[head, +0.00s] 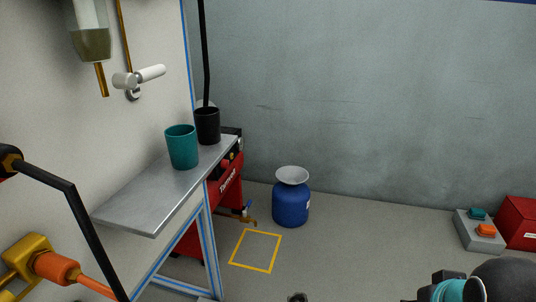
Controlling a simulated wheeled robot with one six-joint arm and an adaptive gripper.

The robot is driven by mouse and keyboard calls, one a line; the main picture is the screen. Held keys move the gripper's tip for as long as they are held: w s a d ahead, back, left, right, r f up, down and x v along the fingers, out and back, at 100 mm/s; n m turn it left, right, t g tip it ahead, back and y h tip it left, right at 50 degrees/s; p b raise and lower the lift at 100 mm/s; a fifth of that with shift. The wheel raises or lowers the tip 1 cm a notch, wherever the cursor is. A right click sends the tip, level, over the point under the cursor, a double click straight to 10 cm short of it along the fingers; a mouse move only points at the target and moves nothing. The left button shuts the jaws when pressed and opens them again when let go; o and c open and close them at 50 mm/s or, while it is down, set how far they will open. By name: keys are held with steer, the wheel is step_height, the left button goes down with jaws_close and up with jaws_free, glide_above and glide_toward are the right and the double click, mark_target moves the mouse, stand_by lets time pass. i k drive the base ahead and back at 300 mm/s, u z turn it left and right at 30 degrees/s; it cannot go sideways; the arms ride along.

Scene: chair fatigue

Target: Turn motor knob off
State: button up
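I cannot make out a motor knob for certain in the head view. A grey control box (480,235) on the floor at the right carries a teal button (478,214) and an orange button (487,230). A red machine (225,188) stands under the metal shelf, with small dark parts near its top that are too small to tell. Part of my own arm, dark with a teal band, shows at the bottom right. My gripper fingers do not show.
A metal shelf (150,201) on a blue-edged frame holds a teal cup (182,148) and a black cup (207,126). A blue container with a funnel (291,205) stands near a yellow floor square (257,231). A red box (518,222) is at the right. The middle floor is mostly clear.

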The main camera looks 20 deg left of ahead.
mark_target(224, 163)
steer(key=u, duration=0.15)
steer(key=i, duration=1.1)
steer(key=u, duration=0.45)
